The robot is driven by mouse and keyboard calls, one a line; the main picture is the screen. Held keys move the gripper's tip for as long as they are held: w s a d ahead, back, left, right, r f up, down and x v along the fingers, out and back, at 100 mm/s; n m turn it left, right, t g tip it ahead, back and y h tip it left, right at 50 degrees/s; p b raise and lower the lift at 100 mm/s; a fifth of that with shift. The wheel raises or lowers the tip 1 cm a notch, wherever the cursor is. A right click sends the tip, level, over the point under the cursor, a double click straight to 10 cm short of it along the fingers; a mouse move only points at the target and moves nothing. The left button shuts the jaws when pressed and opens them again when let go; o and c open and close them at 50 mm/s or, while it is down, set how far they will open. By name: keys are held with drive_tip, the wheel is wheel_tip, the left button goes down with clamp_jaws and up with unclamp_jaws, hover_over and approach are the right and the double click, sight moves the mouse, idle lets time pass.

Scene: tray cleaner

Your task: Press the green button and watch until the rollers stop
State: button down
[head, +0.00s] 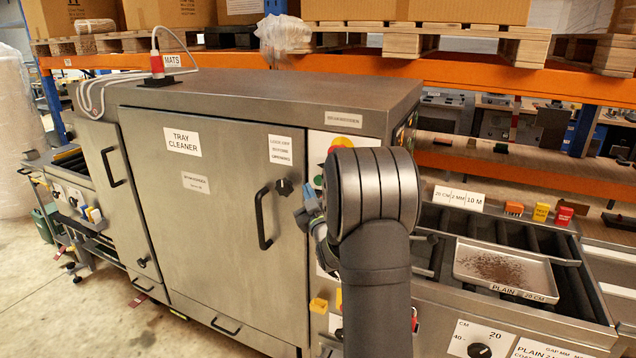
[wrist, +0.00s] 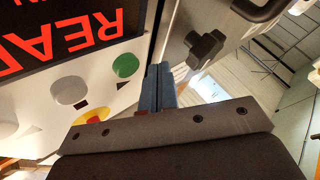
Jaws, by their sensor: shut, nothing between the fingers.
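The green button (wrist: 125,65) shows in the wrist view on the pale panel, just left of my fingertips. My gripper (wrist: 158,72) is shut and empty, its blue fingers side by side; I cannot tell how far they stand from the panel. A black display (wrist: 75,28) with large red letters, upside down and reading "REA" before the frame cuts them off, is above the button. In the head view, my gripper (head: 311,203) is by the tray cleaner's (head: 225,230) control panel, which my arm largely hides. The rollers (head: 433,226) are dark bars at right.
A metal tray (head: 470,257) with brown crumbs lies on the right-hand rollers. In the wrist view, a grey button (wrist: 69,90) and a red-and-yellow button (wrist: 92,117) are near the green one. A black knob (head: 284,187) and door handle (head: 262,220) stick out left of my gripper.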

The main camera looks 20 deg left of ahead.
drive_tip(key=shift+w, duration=0.45)
idle(0.3)
drive_tip(key=shift+s, duration=0.15)
idle(0.4)
drive_tip(key=shift+s, duration=1)
drive_tip(key=shift+s, duration=0.1)
drive_tip(key=shift+s, duration=2.45)
drive_tip(key=s, duration=0.2)
drive_tip(key=shift+s, duration=0.35)
